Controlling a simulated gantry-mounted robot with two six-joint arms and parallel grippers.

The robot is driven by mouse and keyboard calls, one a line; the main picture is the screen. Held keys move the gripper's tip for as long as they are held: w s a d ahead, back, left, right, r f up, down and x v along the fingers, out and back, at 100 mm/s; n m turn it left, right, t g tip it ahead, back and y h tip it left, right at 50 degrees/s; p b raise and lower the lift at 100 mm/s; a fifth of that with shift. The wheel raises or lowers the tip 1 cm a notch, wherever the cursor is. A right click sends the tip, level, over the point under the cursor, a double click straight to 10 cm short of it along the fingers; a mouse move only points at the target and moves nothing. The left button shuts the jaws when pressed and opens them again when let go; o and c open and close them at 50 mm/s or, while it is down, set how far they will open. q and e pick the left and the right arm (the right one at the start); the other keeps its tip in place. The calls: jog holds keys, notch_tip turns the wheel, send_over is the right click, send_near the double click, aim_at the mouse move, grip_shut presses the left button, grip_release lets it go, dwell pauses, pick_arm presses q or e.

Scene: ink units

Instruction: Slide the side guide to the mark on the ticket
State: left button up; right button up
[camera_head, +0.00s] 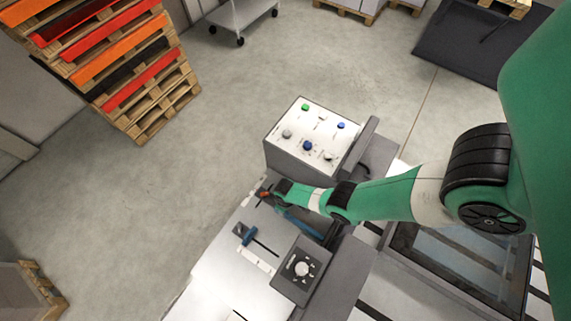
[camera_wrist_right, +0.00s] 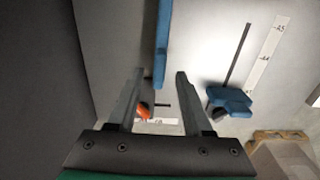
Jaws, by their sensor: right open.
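My right gripper (camera_head: 270,194) reaches in from the right over the machine's white table. In the right wrist view its two fingers (camera_wrist_right: 160,75) are open, with the end of a long blue bar (camera_wrist_right: 162,40) between them. I cannot tell whether they touch the bar. An orange piece (camera_wrist_right: 144,110) shows beyond, near the left finger. A blue block (camera_wrist_right: 229,100) sits right of the fingers by a slot and a printed scale (camera_wrist_right: 266,48); it also shows in the head view (camera_head: 244,233). I cannot make out which blue part is the side guide. No ticket is readable. My left gripper is out of view.
A grey control box (camera_head: 310,140) with several coloured buttons stands behind the gripper. A dial box (camera_head: 301,270) is in front of my arm. A tall pallet stack (camera_head: 125,60) is at the back left. Open floor lies left of the machine.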

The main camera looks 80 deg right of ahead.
pick_arm(q)
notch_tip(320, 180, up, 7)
jog(key=p, duration=0.5)
pick_arm(e)
notch_tip(320, 180, up, 7)
jog(key=shift+r, duration=0.15)
